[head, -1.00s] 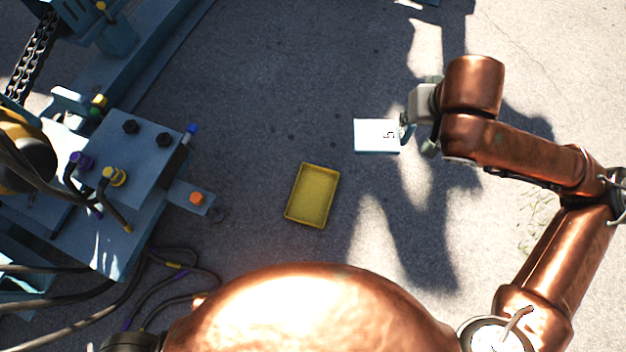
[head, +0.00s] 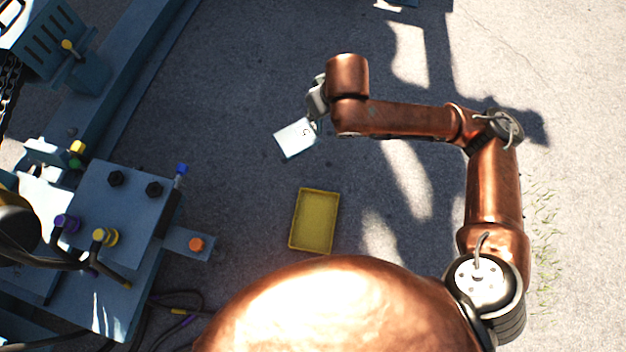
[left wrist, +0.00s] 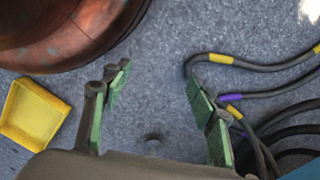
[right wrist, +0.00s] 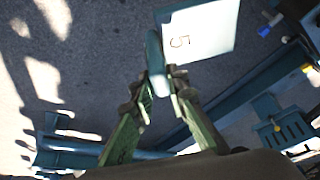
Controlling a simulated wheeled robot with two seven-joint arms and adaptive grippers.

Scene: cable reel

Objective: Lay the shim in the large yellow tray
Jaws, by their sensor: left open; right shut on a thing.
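The shim is a flat pale plate (head: 296,138) with a dark mark on it. It is in the head view, above and a little left of the tray, and it also shows in the right wrist view (right wrist: 205,32) with a "5" on it. My right gripper (head: 318,106) is shut on the shim's blue edge tab, and the fingertips show in the right wrist view (right wrist: 160,88). The large yellow tray (head: 314,222) lies empty on the ground; it also shows in the left wrist view (left wrist: 32,112). My left gripper (left wrist: 160,105) is open and empty over the ground.
Blue machinery (head: 118,205) with bolts and coloured knobs fills the left side, with an arm bearing an orange cap (head: 196,244) reaching towards the tray. Dark cables (left wrist: 265,95) lie on the ground near my left gripper. The ground around the tray is otherwise clear.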

